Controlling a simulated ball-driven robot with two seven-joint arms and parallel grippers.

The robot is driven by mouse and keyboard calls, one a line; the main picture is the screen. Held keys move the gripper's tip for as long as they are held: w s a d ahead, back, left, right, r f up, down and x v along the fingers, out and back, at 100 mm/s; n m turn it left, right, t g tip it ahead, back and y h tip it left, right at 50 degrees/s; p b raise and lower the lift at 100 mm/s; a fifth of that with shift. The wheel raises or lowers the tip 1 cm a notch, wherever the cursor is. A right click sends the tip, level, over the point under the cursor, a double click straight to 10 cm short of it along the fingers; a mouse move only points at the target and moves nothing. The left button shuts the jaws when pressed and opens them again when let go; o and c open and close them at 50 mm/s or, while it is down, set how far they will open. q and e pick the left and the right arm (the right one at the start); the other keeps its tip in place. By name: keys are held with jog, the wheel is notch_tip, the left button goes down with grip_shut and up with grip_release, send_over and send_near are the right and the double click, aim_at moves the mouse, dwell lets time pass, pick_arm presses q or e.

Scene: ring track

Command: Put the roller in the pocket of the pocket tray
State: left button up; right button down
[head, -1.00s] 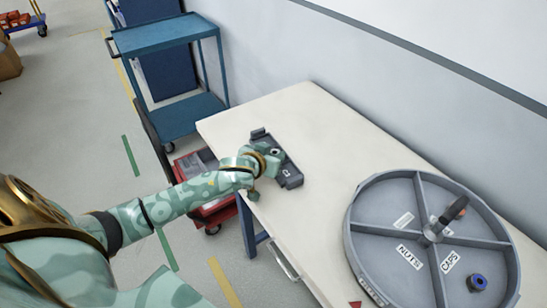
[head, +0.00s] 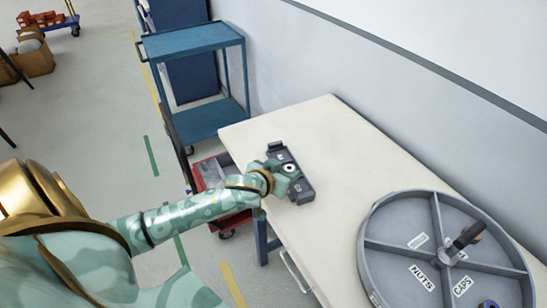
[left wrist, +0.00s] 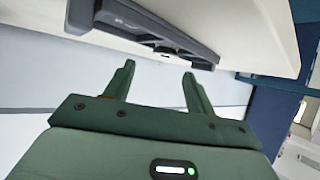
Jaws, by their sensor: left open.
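The grey pocket tray (head: 305,190) lies on the pale table near its left edge. A pale ring with a dark centre, which looks like the roller (head: 289,168), sits in the tray's middle. How deep it sits I cannot tell. My left gripper (head: 284,183) is at the tray's near side, just below the ring in the picture, and partly hides the tray. In the left wrist view its two fingers (left wrist: 158,74) are apart with nothing between them. The tray (left wrist: 125,20) shows beyond the fingertips, with the dark roller (left wrist: 165,49) at its middle. My right gripper is not in view.
A round divided grey bin (head: 400,205) with labelled compartments and a dark central handle (head: 466,236) stands on the table (head: 350,140) at right. The table between tray and bin is clear.

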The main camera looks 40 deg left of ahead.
pick_arm(q)
jog(key=p+v, duration=0.1)
jog(key=v, duration=0.5)
jog(key=shift+r+p, duration=0.1)
jog(key=shift+p, duration=0.2)
jog(key=shift+s, duration=0.2)
